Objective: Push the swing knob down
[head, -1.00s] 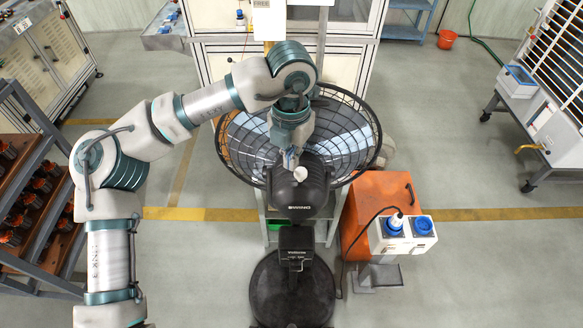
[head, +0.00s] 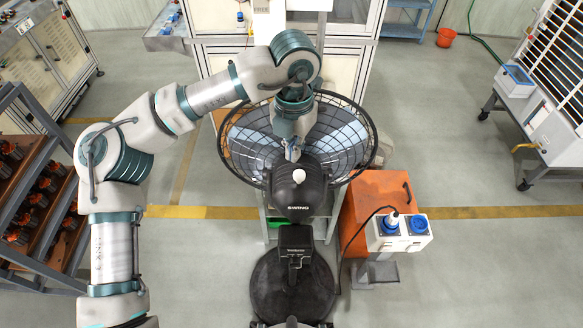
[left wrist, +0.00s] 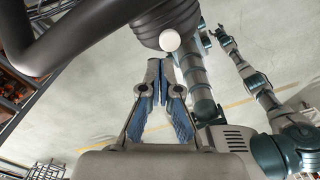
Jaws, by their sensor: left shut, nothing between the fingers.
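The swing knob (head: 299,176) is a small white round cap on top of the black motor housing (head: 297,196) of a standing fan. It also shows as a white ball in the left wrist view (left wrist: 169,40), just beyond my fingertips. My left gripper (head: 292,156) comes down from above, just behind the knob in the head view. Its blue-padded fingers (left wrist: 161,66) are shut at the tips with nothing between them. I cannot tell whether they touch the knob. My right gripper (left wrist: 223,36) looks small and distant in the left wrist view; its jaws are too small to read.
The fan's wire cage (head: 350,135) surrounds the space behind the housing. The black round base (head: 292,290) stands in front. An orange box (head: 368,195) with blue sockets (head: 418,224) is at the right. A rack of parts (head: 40,200) stands at the left.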

